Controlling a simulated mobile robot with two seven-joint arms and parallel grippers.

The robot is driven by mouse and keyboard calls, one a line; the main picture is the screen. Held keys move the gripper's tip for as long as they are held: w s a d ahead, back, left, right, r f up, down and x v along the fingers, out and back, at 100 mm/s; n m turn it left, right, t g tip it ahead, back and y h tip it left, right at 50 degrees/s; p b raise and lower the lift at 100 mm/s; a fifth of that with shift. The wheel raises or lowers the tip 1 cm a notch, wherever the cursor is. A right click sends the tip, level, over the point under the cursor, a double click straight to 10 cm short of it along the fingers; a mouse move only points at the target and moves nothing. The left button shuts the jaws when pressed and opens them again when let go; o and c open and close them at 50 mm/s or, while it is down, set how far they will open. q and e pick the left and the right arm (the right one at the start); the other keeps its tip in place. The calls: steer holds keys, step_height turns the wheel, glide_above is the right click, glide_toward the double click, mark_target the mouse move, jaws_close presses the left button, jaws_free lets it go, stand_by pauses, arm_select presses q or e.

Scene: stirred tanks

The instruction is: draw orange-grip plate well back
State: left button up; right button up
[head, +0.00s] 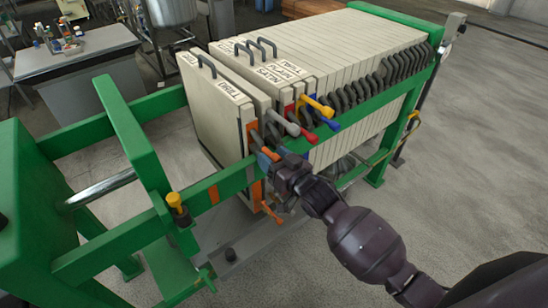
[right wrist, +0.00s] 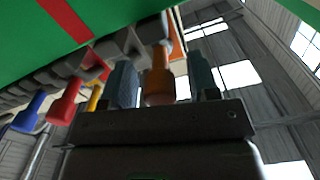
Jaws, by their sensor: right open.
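The orange-grip plate (head: 215,110) is the leftmost cream plate of the stack in the head view, with orange strips on its near edge. Its orange grip (right wrist: 158,75) shows between the two fingers in the right wrist view, and partly beside my gripper in the head view. My right gripper (head: 275,165) is open at the near green rail, with one finger on each side of the grip. I cannot tell whether the fingers touch it. My left gripper is not in view.
Grey, red, blue and yellow grips (head: 318,106) stick out just right of my gripper. The long plate stack (head: 370,50) fills the right. Green rails (head: 215,188) run along the frame, with open room left of the plate up to a green crosspiece (head: 130,125).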

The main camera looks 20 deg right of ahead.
steer(key=shift+c, duration=0.5)
jaws_close()
steer(key=shift+a, duration=0.1)
steer(key=shift+s+a, duration=0.2)
steer(key=shift+a, duration=0.25)
steer(key=s+a+p, duration=0.3)
steer(key=s+a, duration=0.2)
steer(key=a, duration=0.9)
